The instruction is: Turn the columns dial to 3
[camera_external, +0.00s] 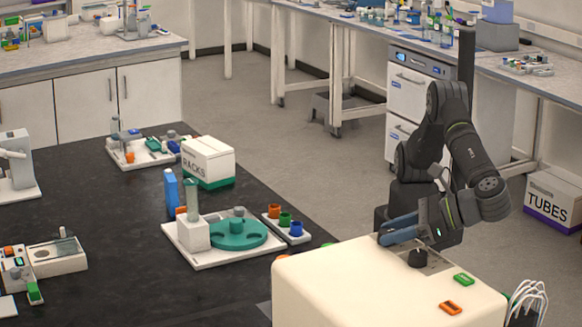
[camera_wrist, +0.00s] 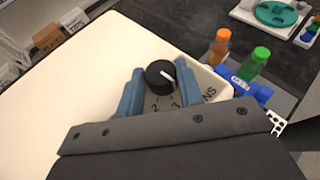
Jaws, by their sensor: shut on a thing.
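The dial (camera_wrist: 158,79) is a round black knob with a white pointer line, on the cream housing (camera_wrist: 85,75) in the wrist view. The line runs from the knob's middle towards the right finger. Numbers, among them 2 and 3, and the letters "NS" show on the panel below and right of it. My gripper (camera_wrist: 159,70) has its two blue fingers at either side of the knob, shut on it. In the external view my gripper (camera_external: 400,229) is low over the back of the cream housing (camera_external: 375,285). A black knob (camera_external: 417,258) shows there just below the fingers.
Orange-capped (camera_wrist: 219,46) and green-capped (camera_wrist: 252,66) bottles stand close right of the housing in the wrist view. A green piece (camera_external: 464,280) and an orange piece (camera_external: 450,308) are on the housing. The teal carousel (camera_external: 222,235) stands left on the black bench.

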